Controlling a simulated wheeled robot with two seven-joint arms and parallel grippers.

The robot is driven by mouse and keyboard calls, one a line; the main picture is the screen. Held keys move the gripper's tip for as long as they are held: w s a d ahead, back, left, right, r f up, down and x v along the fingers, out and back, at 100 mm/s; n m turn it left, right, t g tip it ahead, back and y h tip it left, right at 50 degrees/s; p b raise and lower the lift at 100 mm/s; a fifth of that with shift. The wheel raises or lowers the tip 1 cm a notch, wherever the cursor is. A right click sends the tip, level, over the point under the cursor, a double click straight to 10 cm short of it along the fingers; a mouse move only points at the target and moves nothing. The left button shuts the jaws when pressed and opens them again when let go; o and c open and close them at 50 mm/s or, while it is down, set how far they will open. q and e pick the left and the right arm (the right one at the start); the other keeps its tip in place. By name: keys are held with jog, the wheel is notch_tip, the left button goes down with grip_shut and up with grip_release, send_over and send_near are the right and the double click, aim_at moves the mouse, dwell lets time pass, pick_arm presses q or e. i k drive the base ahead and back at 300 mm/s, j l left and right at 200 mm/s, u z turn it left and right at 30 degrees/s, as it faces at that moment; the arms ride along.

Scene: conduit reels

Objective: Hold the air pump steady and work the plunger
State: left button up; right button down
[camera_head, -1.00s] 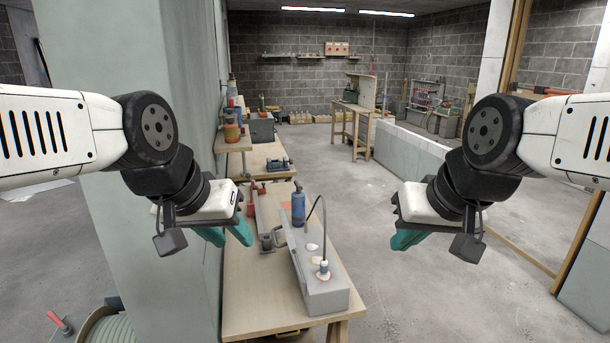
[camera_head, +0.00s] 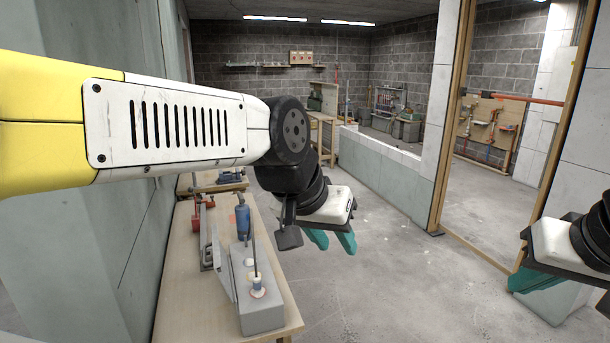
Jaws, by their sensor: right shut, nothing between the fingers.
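A blue cylinder (camera_head: 243,218), which may be the air pump, stands upright on the wooden bench (camera_head: 178,300) behind a grey box. No plunger can be made out for certain. My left gripper (camera_head: 336,248) has teal fingers that are apart and empty. It hangs in the air to the right of the blue cylinder, over the floor side of the bench, touching nothing. My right gripper (camera_head: 522,284) is at the far right, shut and empty, well away from the bench. It is partly cut off by the picture edge.
The grey box (camera_head: 263,318) with white fittings and a dark upright hose sits at the bench's near right. Grey pipework (camera_head: 206,245) and red items (camera_head: 196,222) lie to the left. A green wall borders the bench's left. A timber frame (camera_head: 452,120) stands right; open floor lies between.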

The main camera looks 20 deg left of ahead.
aim_at(241, 200)
jog(key=i+l+z, duration=0.55)
jog(key=i+l, duration=0.3)
jog(key=i+u, duration=0.3)
jog(key=i+l+u, duration=0.25)
jog(key=i, duration=0.2)
jog(key=i+j+u, duration=0.15)
jog(key=u, duration=0.25)
jog(key=i+u, duration=0.6)
jog(key=u, duration=0.2)
jog(key=i+l+u, duration=0.15)
jog(key=u, duration=0.25)
jog(key=i+u, duration=0.25)
jog(key=u, duration=0.15)
jog(key=i+u, duration=0.25)
jog(key=u, duration=0.15)
jog(key=i+u, duration=0.25)
jog(key=u, duration=0.15)
jog(key=i+l+u, duration=0.2)
jog(key=u, duration=0.2)
